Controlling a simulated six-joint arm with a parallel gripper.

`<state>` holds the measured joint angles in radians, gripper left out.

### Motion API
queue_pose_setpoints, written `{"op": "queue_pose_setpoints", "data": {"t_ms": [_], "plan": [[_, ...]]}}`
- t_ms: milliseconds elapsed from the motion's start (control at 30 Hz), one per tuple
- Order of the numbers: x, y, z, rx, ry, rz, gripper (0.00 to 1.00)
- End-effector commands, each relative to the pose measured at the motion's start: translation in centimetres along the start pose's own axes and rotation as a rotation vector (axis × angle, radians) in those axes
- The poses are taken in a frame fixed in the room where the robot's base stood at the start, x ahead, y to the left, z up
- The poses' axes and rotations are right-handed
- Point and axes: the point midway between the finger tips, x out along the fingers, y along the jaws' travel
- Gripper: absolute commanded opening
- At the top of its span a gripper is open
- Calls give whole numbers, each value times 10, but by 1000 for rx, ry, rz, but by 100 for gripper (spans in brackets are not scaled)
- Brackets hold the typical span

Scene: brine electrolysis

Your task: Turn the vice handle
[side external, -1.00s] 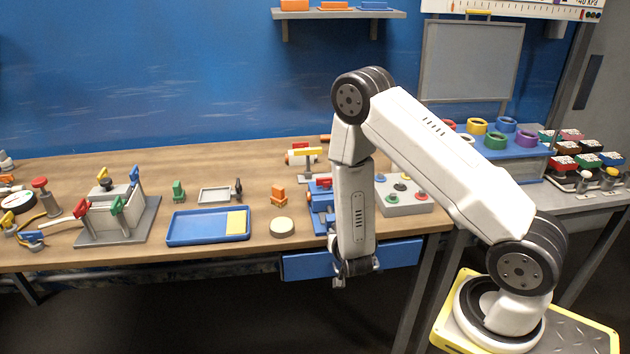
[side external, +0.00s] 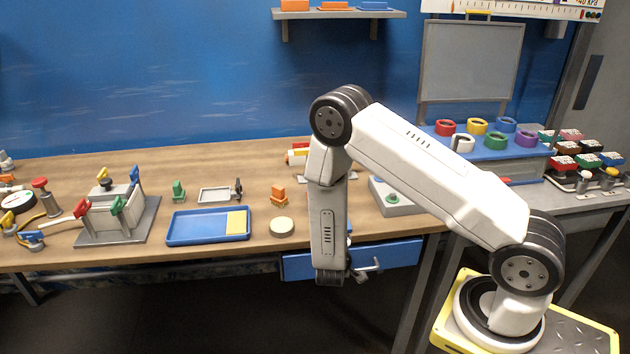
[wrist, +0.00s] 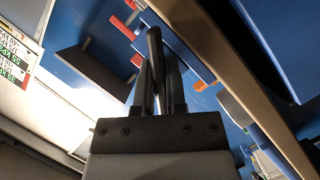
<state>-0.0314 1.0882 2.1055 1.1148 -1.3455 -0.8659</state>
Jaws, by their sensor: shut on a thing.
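My gripper (side external: 367,268) is low in front of the bench edge, at the end of my downward forearm, and points to the right in the side view. In the wrist view my gripper (wrist: 159,75) is shut on a dark slim bar (wrist: 154,42), which looks like the vice handle. The bar sits between the two fingers and sticks out past their tips. The blue vice at the bench edge is almost wholly hidden behind my forearm in the side view, so the handle's angle there cannot be told.
A blue drawer (side external: 300,266) hangs under the bench edge close behind my gripper. A grey button box (side external: 392,204) is to the right, partly hidden.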

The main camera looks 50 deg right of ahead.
Motion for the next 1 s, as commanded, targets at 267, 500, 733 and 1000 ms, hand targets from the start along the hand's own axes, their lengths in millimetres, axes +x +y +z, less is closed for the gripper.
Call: {"op": "queue_pose_setpoints", "data": {"t_ms": [267,500,733,1000], "plan": [[0,0,1,-222,0,92,0],[0,1,0,-345,0,143,0],[0,1,0,-393,1,163,0],[0,2,0,-397,1,165,0]]}}
